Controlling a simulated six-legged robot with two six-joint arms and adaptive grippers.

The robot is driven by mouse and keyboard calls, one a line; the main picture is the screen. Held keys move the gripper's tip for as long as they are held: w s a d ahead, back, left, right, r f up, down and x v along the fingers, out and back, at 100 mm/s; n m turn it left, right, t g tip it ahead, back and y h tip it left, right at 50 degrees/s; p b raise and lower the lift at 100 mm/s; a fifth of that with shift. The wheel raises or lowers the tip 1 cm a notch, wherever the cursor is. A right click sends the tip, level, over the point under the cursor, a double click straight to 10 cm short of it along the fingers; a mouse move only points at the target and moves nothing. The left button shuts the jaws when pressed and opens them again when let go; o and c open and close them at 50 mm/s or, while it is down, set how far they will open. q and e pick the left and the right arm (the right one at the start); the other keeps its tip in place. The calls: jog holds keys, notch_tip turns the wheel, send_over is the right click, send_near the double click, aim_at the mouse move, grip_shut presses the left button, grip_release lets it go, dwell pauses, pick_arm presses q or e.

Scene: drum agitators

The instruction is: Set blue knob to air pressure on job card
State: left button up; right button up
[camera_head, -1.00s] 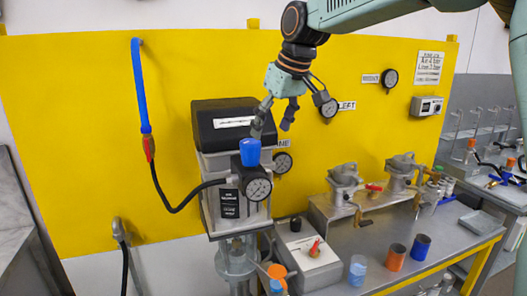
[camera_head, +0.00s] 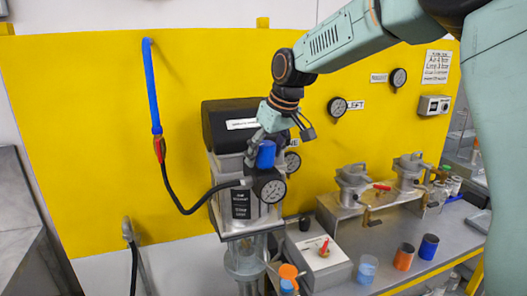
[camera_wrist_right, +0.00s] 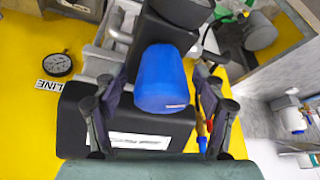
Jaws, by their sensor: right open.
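The blue knob (camera_head: 266,154) stands upright on the regulator at the front of the machine, just above a round pressure gauge (camera_head: 272,189). My right gripper (camera_head: 262,143) has come down to the knob from above. In the right wrist view the blue knob (camera_wrist_right: 162,80) lies between the two open fingers, with a gap showing on each side. The gauge's needle is too small to read. The job card (camera_head: 437,67) hangs on the wall at the upper right; it has an air line in bar, its figures small. My left gripper is out of view.
A black-topped machine (camera_head: 228,124) stands right behind the knob. A black hose (camera_head: 185,209) runs from the regulator to the left. Cups (camera_head: 404,257) and a grey box with a red-handled switch (camera_head: 323,250) stand on the bench at the right.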

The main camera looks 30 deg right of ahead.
jog(key=shift+s+a+r, duration=0.15)
jog(key=shift+s, duration=0.1)
jog(key=shift+c, duration=0.2)
jog(key=shift+w+d, duration=0.2)
jog(key=c, duration=0.4)
jog(key=shift+a, duration=0.15)
jog(key=c, duration=0.8)
